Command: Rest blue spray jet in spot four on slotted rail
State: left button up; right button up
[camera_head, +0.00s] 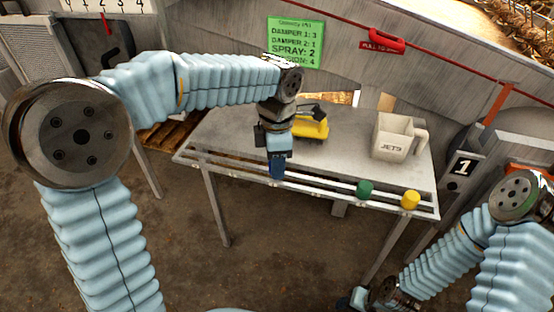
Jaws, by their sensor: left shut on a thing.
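My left gripper (277,159) points down over the front edge of the metal table, shut on the dark blue spray jet (277,171). The jet overlaps the slotted rail (320,180) left of its middle; I cannot tell whether it touches the rail or hangs above it. A green jet (365,188) stands on the rail to the right, and a yellow jet (410,199) stands near its right end. My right gripper (357,298) is low at the bottom edge, away from the table, and its fingers are not clear.
A white box-shaped jug marked JETS (394,138) stands at the table's right. A yellow and black tool (312,126) lies behind my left gripper. A green sign (295,42) with numbers hangs on the wall behind. The tabletop (352,150) between tool and jug is clear.

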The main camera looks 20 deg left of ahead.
pick_arm(q)
jog(key=shift+f, duration=0.4)
jog(key=o, duration=1.1)
notch_tip(320, 180, up, 14)
jog(key=p, duration=0.2)
jog(key=shift+f, duration=0.15)
